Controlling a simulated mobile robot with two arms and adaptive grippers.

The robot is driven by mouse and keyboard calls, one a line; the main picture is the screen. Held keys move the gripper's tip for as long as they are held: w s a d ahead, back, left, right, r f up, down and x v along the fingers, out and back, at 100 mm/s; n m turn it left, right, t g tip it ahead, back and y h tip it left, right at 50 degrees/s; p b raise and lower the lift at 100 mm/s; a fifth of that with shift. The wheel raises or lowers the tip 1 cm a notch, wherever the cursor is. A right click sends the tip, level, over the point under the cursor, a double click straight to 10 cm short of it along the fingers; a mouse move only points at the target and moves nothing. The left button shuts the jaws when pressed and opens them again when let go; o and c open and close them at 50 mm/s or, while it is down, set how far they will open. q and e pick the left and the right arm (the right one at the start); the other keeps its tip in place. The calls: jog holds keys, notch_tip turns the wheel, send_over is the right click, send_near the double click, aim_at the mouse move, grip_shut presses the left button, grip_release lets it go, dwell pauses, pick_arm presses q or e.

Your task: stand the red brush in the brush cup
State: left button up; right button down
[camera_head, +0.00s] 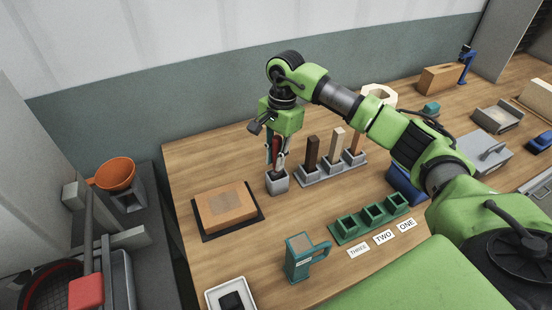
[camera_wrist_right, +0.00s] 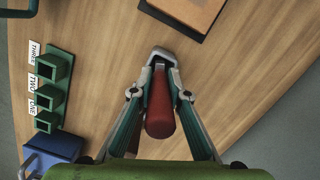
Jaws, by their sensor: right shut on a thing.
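The red brush (camera_head: 275,146) is upright between the fingers of my right gripper (camera_head: 276,163), which is shut on it. The brush handle (camera_wrist_right: 159,105) also shows end-on in the right wrist view, between the two fingers. The small grey brush cup (camera_head: 277,184) stands on the table directly below the gripper. Part of its rim (camera_wrist_right: 161,56) shows past the brush in the right wrist view. The fingers hide the brush's lower end, so I cannot tell how deep it sits in the cup. My left gripper is in neither view.
A grey rack (camera_head: 316,177) with several upright blocks stands just right of the cup. A brown block on a dark mat (camera_head: 206,238) lies to the left. A green three-socket holder (camera_head: 347,238) and a teal mug-like holder (camera_head: 297,265) are nearer. Bare table lies between.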

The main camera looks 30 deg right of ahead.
aim_at(279, 136)
jog(key=shift+f, duration=0.9)
jog(key=c, duration=1.9)
grip_release()
jog(key=shift+r, duration=0.15)
jog(key=r+b, duration=0.1)
jog(key=r, duration=0.2)
jog(key=d+r+b, duration=0.1)
jog(key=r, duration=0.3)
jog(key=r+b, duration=0.2)
jog(key=r, duration=0.2)
jog(key=shift+w+d, duration=0.2)
jog(key=shift+w, duration=0.05)
jog(key=shift+r, duration=0.5)
